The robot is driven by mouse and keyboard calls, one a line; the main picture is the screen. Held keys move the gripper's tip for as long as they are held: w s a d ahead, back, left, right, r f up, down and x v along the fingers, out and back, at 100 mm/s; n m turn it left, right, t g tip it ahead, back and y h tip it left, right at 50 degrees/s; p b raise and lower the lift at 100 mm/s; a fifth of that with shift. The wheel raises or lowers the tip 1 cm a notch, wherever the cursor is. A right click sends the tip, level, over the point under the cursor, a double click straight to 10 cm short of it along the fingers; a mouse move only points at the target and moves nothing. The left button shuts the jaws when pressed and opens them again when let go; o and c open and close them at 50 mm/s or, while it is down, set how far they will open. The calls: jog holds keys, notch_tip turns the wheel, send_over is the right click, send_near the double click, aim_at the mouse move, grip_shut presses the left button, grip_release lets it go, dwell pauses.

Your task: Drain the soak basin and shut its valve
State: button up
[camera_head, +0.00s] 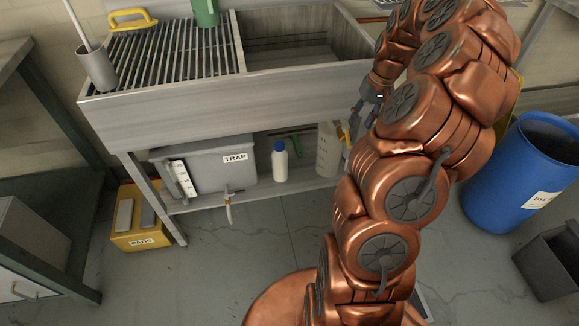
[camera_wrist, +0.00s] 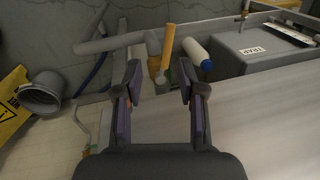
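The soak basin (camera_head: 358,45) is the open grey metal trough right of the slatted rack; I cannot tell whether it holds water. A yellow lever (camera_wrist: 167,45) stands at a brass-coloured valve (camera_wrist: 154,65) on a grey pipe (camera_wrist: 105,43) in the wrist view. In the head view a yellow piece, seemingly this lever (camera_head: 340,133), shows under the basin's front. My gripper (camera_wrist: 160,76) is open and empty, its two fingers apart. The lever and valve lie beyond the fingertips, between them in the picture, with no clear contact. In the head view my gripper (camera_head: 356,116) is small and partly hidden by my arm.
Below the basin stand a grey TRAP box (camera_head: 212,168), a white blue-capped bottle (camera_head: 280,163) and a pale canister (camera_head: 327,152). A blue drum (camera_head: 520,175) and grey bin (camera_head: 550,265) stand right. A yellow PADS box (camera_head: 138,220) stands left. Floor between is clear.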

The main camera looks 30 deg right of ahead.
jog(key=a+r+n, duration=0.1)
jog(key=a+r, duration=0.2)
jog(key=a, duration=0.4)
jog(key=a+r+n, duration=0.2)
jog(key=a+r, duration=0.1)
jog(key=a, duration=0.5)
jog(key=s+a+n+g+b, duration=0.1)
jog(key=s+a+g, duration=0.1)
jog(key=s+a, duration=0.6)
jog(key=shift+s+a+r+n+h, duration=0.2)
jog(key=shift+s+a+n+h, duration=0.15)
jog(key=shift+a, duration=2.5)
jog(key=shift+c, duration=0.3)
